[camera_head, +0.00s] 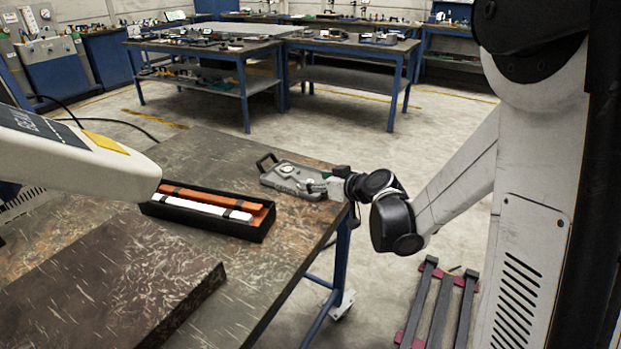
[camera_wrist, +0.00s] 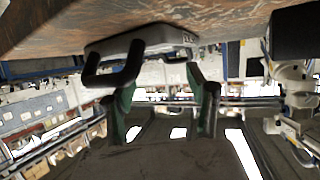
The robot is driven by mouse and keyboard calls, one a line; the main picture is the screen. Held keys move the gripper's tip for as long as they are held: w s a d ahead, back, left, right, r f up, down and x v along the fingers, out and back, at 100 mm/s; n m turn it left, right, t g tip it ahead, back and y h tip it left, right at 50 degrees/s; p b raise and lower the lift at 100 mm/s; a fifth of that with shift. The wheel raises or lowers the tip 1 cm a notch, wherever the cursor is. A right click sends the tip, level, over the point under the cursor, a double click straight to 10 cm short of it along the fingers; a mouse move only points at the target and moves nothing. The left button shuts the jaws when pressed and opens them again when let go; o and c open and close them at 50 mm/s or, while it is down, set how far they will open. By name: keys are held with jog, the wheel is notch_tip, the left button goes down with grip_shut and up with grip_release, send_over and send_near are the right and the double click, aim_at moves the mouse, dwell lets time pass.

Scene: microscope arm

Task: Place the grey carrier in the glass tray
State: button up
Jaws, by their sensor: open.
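The grey carrier (camera_head: 285,176), a flat grey body with a black loop handle at its left end, lies on the brown workbench near its right edge. My gripper (camera_head: 316,187) is open at the carrier's right end. The wrist view appears upside down, with the bench at the top. There the grey carrier (camera_wrist: 150,42) and its black handle lie just beyond the two green-and-black fingers of my gripper (camera_wrist: 163,85). I cannot tell whether the fingers touch it. I cannot make out a clearly glass tray.
A black open box (camera_head: 245,232) holding an orange bar and a white bar stands left of the carrier. A raised brown slab (camera_head: 110,285) is in the left foreground. A white device (camera_head: 70,150) overhangs from the left. Bare bench lies between box and right edge.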

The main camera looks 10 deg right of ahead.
jog(key=p+v, duration=0.1)
jog(key=v, duration=0.7)
jog(key=shift+s+r, duration=0.1)
jog(key=shift+s, duration=0.15)
jog(key=s+r+m+g+h, duration=0.2)
jog(key=s+h, duration=0.1)
jog(key=s, duration=0.9)
jog(key=s+a+r+m+g+h, duration=0.1)
jog(key=s+r+m+g+h, duration=0.1)
jog(key=s, duration=1.1)
jog(key=shift+s+a+r+m+g+h, duration=0.25)
jog(key=shift+s+r+m+g+h, duration=0.15)
jog(key=shift+r+m+g, duration=0.15)
